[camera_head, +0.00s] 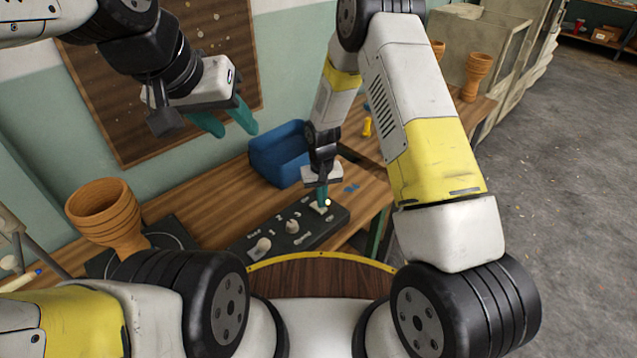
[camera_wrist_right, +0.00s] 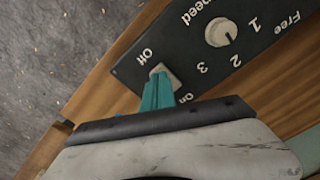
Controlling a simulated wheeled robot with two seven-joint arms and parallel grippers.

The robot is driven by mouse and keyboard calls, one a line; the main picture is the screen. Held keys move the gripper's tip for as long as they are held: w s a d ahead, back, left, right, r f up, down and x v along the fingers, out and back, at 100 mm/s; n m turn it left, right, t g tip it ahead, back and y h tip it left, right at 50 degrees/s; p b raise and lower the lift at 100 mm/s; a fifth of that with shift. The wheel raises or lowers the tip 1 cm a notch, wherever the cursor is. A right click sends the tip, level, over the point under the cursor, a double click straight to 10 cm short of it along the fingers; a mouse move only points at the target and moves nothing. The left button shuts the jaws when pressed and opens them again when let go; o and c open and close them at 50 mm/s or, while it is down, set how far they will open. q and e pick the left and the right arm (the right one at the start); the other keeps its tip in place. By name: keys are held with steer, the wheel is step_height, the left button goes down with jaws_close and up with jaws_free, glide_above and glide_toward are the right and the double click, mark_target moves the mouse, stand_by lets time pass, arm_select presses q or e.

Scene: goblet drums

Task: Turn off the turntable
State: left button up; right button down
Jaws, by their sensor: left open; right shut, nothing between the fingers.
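The black control panel (camera_head: 266,238) lies on the wooden workbench in the head view; it also shows in the right wrist view (camera_wrist_right: 195,62), with printed words "Off", "On", "Speed" and "Free". A pale switch (camera_wrist_right: 166,76) sits between "Off" and "On". My right gripper (camera_head: 323,198) is shut and empty, with its teal tips at the switch in the right wrist view (camera_wrist_right: 157,95). The tips partly hide the switch, and I cannot tell whether they touch it. My left gripper (camera_head: 226,122) is open and empty, raised near the wall board.
An orange goblet drum (camera_head: 108,215) stands at the left on a dark base, partly hidden by my arm. A blue bin (camera_head: 279,153) stands behind the panel. More goblet drums (camera_head: 475,76) stand at the back right. A speed knob (camera_wrist_right: 221,32) sits beside the switch.

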steer(key=shift+f, duration=0.75)
stand_by(0.3)
steer(key=shift+r, duration=3.5)
